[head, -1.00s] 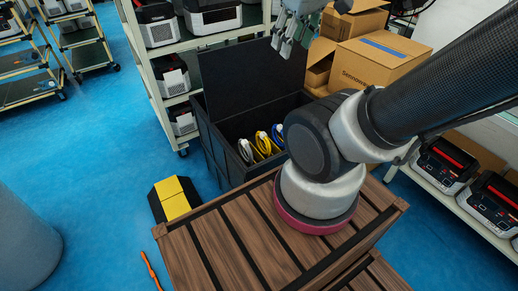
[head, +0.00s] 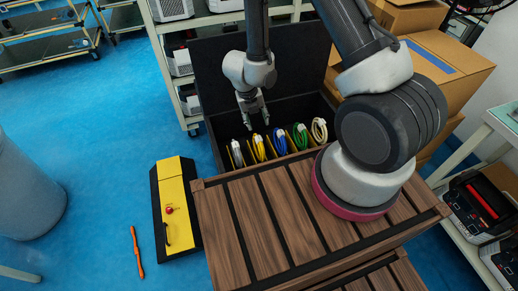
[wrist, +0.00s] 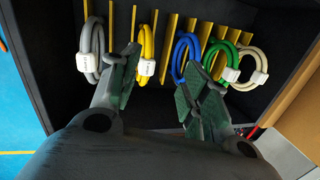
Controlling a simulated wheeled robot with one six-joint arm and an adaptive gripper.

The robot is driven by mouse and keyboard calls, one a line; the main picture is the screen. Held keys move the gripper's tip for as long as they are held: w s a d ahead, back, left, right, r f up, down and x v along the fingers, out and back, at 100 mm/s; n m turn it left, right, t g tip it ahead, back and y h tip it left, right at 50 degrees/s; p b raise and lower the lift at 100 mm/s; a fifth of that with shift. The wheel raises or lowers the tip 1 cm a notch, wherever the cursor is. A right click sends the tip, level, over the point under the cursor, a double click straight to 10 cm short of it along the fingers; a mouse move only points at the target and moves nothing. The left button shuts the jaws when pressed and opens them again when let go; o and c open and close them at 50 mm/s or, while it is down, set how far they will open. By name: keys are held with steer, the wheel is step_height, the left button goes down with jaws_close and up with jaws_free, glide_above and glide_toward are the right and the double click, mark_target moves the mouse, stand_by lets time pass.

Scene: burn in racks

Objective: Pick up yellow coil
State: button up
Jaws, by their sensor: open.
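The yellow coil (head: 259,147) hangs in a slot of the black box, second from the left in the row of coils. It also shows in the wrist view (wrist: 147,45), with a white tag on it. My gripper (head: 256,124) is above the row, over the yellow coil. In the wrist view my gripper (wrist: 165,75) is open and empty, with its fingers apart and the yellow coil beyond the gap, nearer the left finger. I cannot tell whether the left finger touches any coil.
A grey coil (head: 237,153) hangs left of the yellow one. Blue (head: 280,141), green (head: 300,135) and cream (head: 319,130) coils hang to its right, between yellow dividers. The black box (head: 205,80) has its lid raised behind. A wooden crate (head: 240,205) stands in front.

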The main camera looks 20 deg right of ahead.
mark_target(258, 139)
steer(key=shift+n, duration=0.6)
steer(key=f, duration=0.1)
steer(key=s+f, duration=0.2)
steer(key=f, duration=0.1)
steer(key=shift+a+f, duration=0.1)
steer(key=shift+a, duration=0.2)
steer(key=x, duration=0.5)
steer(key=shift+s+a+f, duration=0.1)
steer(key=shift+a+f, duration=0.1)
steer(key=shift+f, duration=0.25)
steer(key=shift+c, duration=0.5)
jaws_close()
